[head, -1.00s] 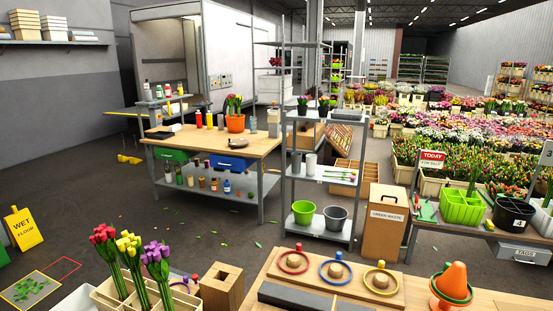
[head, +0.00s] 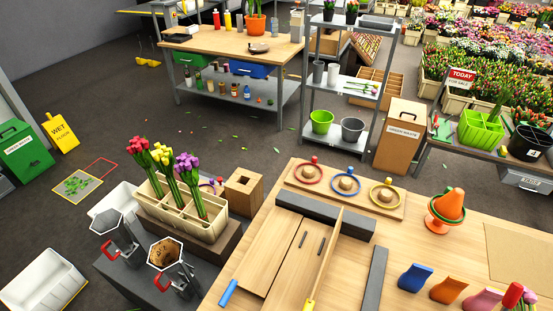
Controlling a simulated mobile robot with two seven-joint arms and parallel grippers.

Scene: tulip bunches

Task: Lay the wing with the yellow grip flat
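A wooden folding board lies on the light wooden table. Its left wing (head: 271,254) lies flat, with a blue grip (head: 228,293) at its near end. The wing with the yellow grip (head: 326,257) appears as a narrow board standing up on edge at the right side of the middle panel. Its yellow grip (head: 309,304) is at the near end, partly cut off by the picture's bottom edge. Two small dark bars (head: 321,246) lie on the middle panel. Neither of my grippers is in view.
A dark grey block (head: 340,220) lies behind the board, and a grey strip (head: 374,280) lies to its right. A tulip crate (head: 180,213) stands left.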

